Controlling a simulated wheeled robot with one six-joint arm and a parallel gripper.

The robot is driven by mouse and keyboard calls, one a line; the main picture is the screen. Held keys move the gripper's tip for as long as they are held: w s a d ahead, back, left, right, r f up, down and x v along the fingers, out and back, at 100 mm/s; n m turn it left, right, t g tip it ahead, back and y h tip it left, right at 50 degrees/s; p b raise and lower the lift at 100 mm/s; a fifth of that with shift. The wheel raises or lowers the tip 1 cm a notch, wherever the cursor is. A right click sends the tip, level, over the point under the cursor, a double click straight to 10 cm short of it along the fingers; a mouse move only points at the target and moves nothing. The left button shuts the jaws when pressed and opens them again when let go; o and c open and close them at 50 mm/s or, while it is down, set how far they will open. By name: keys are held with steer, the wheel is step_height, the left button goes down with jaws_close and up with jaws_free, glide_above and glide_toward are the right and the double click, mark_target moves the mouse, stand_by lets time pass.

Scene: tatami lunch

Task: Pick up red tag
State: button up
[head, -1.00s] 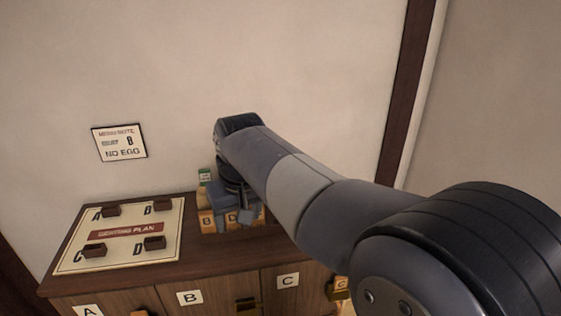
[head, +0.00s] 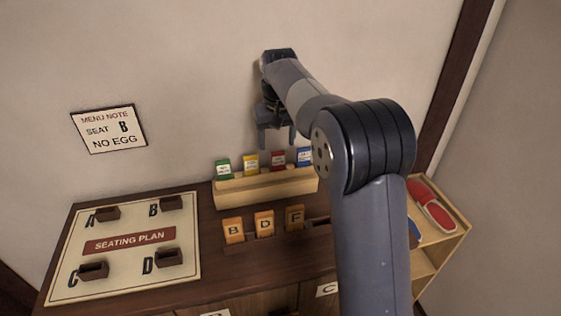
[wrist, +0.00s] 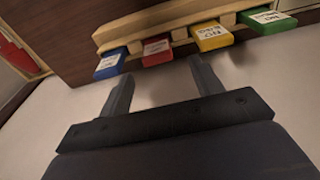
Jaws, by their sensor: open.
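The red tag (head: 278,160) stands in a pale wooden rack (head: 262,188) against the wall, between a yellow tag (head: 251,162) and a blue tag (head: 304,156). In the wrist view the red tag (wrist: 156,50) lies just beyond and between the fingertips. My gripper (head: 276,146) is open and empty, with its fingers pointing down, close above the red tag in the head view. Both fingers also show in the wrist view (wrist: 160,72). I see no contact with the tag.
A green tag (head: 223,169) is at the rack's left end. The seating plan board (head: 188,270) with small dark holders is at left. A shelf (head: 447,243) with red slippers is at right.

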mark_target(278, 152)
steer(key=shift+w+f+p, duration=0.1)
steer(key=shift+f+p, duration=0.55)
steer(key=shift+f, duration=2.7)
steer(key=c, duration=1.1)
